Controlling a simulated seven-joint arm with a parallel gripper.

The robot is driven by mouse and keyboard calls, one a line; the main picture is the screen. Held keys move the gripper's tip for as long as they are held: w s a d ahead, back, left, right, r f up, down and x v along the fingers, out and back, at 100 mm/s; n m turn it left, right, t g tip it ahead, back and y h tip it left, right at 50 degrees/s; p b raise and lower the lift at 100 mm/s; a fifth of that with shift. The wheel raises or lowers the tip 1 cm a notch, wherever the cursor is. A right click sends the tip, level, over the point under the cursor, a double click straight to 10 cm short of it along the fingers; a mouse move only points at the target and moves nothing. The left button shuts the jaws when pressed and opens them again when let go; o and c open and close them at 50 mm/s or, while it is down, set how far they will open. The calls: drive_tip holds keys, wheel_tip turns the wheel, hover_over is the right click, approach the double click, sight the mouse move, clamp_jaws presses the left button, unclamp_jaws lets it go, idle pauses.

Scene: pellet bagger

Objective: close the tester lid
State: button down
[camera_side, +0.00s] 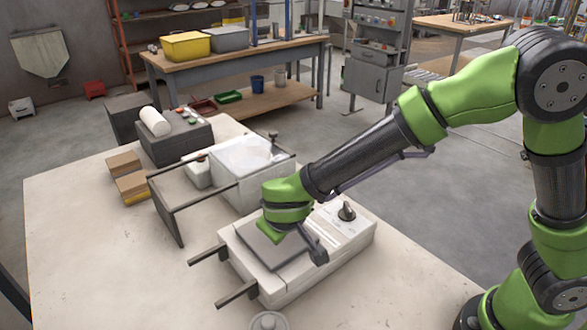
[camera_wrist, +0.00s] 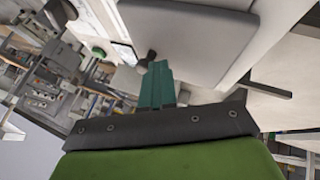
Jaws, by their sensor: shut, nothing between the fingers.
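The tester appears to be the white box (camera_side: 345,235) at the front of the table, with a dark knob (camera_side: 347,211) on its top. A grey plate (camera_side: 268,252), which looks like its lid, lies about flat over the box's left part; I cannot tell whether it is fully down.
Two dark bars (camera_side: 236,295) stick out from the box's left side. Behind it stands a white machine (camera_side: 240,165) with a dark frame (camera_side: 180,222). A dark unit with a white roll (camera_side: 154,121) and cardboard boxes (camera_side: 130,185) are farther back. The table's front left is clear.

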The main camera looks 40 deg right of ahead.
sight(272, 253)
drive_tip(key=shift+d+f, duration=0.1)
drive_tip(key=shift+d, duration=0.25)
drive_tip(key=a, duration=0.1)
drive_tip(key=s+a, duration=0.1)
drive_tip(key=a, duration=0.3)
drive_tip(key=shift+s+r, duration=0.2)
drive_tip(key=shift+r, duration=0.2)
drive_tip(key=v, duration=0.9)
drive_tip(key=s+d+r+m+y, duration=0.2)
drive_tip(key=s+d, duration=0.1)
drive_tip(key=d, duration=0.4)
drive_tip(key=s+d+r+m+y, duration=0.2)
drive_tip(key=s+d, duration=0.2)
drive_tip(key=d, duration=0.4)
drive_tip(key=s+d+r+m+t+y, duration=0.1)
drive_tip(key=s+d+y, duration=0.1)
drive_tip(key=d, duration=0.5)
drive_tip(key=shift+s+d+r+m, duration=0.3)
drive_tip(key=shift+s+r+m, duration=0.1)
drive_tip(key=shift+s, duration=0.3)
